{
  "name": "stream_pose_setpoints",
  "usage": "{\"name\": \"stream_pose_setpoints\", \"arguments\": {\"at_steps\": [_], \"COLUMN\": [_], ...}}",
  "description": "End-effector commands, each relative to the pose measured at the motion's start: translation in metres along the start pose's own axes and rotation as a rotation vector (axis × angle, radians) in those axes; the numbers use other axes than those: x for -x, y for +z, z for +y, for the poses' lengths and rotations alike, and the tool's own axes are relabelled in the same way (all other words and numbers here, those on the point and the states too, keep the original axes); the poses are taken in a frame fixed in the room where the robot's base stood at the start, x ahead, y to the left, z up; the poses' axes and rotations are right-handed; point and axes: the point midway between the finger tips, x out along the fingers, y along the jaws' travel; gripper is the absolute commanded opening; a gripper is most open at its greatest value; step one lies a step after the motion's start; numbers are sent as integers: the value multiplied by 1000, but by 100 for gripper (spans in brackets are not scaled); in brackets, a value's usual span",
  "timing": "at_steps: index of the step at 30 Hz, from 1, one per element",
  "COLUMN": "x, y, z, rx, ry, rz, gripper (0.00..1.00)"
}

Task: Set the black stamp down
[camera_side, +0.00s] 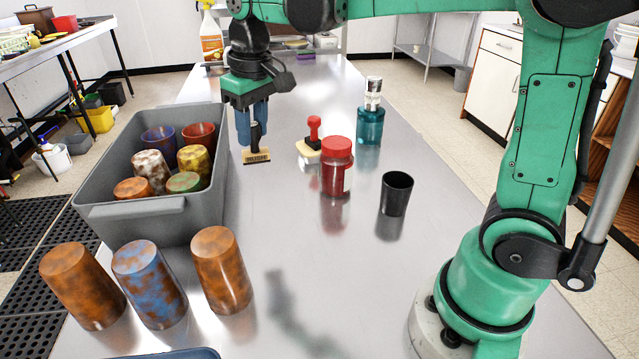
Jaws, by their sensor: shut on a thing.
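The black stamp (256,143) has a black handle and a pale wooden base with dark lettering. My gripper (252,128) points down with its blue fingers shut on the stamp's handle. The stamp is upright, just right of the grey bin, over the steel table (290,240). I cannot tell whether its base touches the tabletop or hangs slightly above it.
A grey bin (150,222) with several cups stands left. Three mottled cups (222,270) stand in front of it. The front middle is clear.

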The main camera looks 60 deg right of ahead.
Motion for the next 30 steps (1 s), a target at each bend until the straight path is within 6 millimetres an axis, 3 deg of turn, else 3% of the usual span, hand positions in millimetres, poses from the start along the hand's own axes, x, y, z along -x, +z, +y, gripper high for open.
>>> {"name": "stream_pose_setpoints", "arguments": {"at_steps": [1, 9, 15, 20, 30], "x": [-5, -39, -64, -76, -124], "y": [-11, -61, -79, -83, -78], "z": [14, 70, 101, 112, 113], "rx": [-34, -68, -71, -70, -69], "ry": [4, 8, 10, 10, 10], "rz": [1, 2, 3, 3, 3], "gripper": [0, 0, 0, 0, 0]}}
